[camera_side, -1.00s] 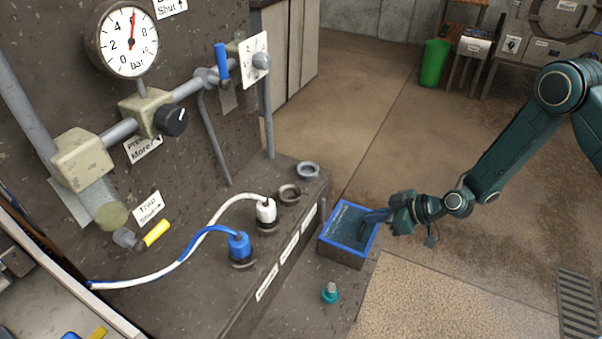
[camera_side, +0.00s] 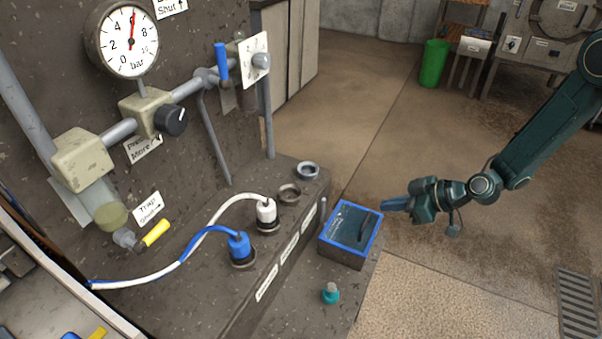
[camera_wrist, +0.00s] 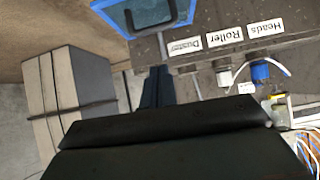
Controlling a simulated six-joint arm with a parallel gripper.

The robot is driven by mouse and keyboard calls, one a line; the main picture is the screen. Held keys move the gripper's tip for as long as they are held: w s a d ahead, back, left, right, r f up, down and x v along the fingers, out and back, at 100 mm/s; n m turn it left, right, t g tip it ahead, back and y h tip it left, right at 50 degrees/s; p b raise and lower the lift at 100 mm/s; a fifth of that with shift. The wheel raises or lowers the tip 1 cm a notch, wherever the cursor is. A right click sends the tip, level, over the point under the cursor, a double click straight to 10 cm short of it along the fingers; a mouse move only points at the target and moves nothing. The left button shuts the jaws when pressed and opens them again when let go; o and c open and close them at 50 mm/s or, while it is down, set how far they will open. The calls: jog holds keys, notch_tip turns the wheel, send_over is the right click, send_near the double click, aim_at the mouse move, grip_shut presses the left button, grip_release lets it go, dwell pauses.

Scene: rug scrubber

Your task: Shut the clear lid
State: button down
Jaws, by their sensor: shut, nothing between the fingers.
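A small blue-rimmed box (camera_side: 330,240) sits on the low ledge at the right of the bench. Its inside shows through the top, with a dark elongated thing (camera_side: 366,222) near its right side. The box also shows at the top of the wrist view (camera_wrist: 118,18). I cannot make out the clear lid apart from the box top, nor tell whether it lies fully shut. My gripper (camera_side: 384,204) is shut and empty, just right of the box's upper right corner. Its fingers (camera_wrist: 157,72) appear together below the box in the wrist view.
A teal-topped knob (camera_side: 330,292) stands on the ledge in front of the box. Open floor lies right of the box.

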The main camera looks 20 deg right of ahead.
jog(key=shift+s+d+f+v, duration=0.1)
jog(key=shift+f+v, duration=0.05)
jog(key=shift+v, duration=0.8)
jog(key=shift+s+d+f+v, duration=0.1)
jog(key=shift+f+v, duration=0.1)
jog(key=shift+v, duration=0.75)
jog(key=shift+s+d+f+v, duration=0.1)
jog(key=shift+f+v, duration=0.05)
jog(key=shift+v, duration=0.8)
jog(key=s+d+r+g+h, duration=0.1)
jog(key=s+r, duration=0.2)
jog(key=r, duration=0.3)
jog(key=s+d+r+m+h, duration=0.1)
jog(key=s+r, duration=0.2)
jog(key=r, duration=0.3)
jog(key=s+d+r+g+h, duration=0.1)
jog(key=s+r, duration=0.2)
jog(key=r, duration=0.3)
jog(key=s+d+r+m+h, duration=0.2)
jog(key=s+d+r+m, duration=0.1)
jog(key=s, duration=0.6)
jog(key=s+d+r+m+h, duration=0.2)
jog(key=s+r, duration=0.4)
jog(key=s, duration=0.3)
jog(key=d+m, duration=0.1)
jog(key=m, duration=0.1)
jog(key=shift+s+r+m, duration=0.15)
jog(key=shift+s+m, duration=0.05)
jog(key=shift+m, duration=0.2)
jog(key=shift+d, duration=0.1)
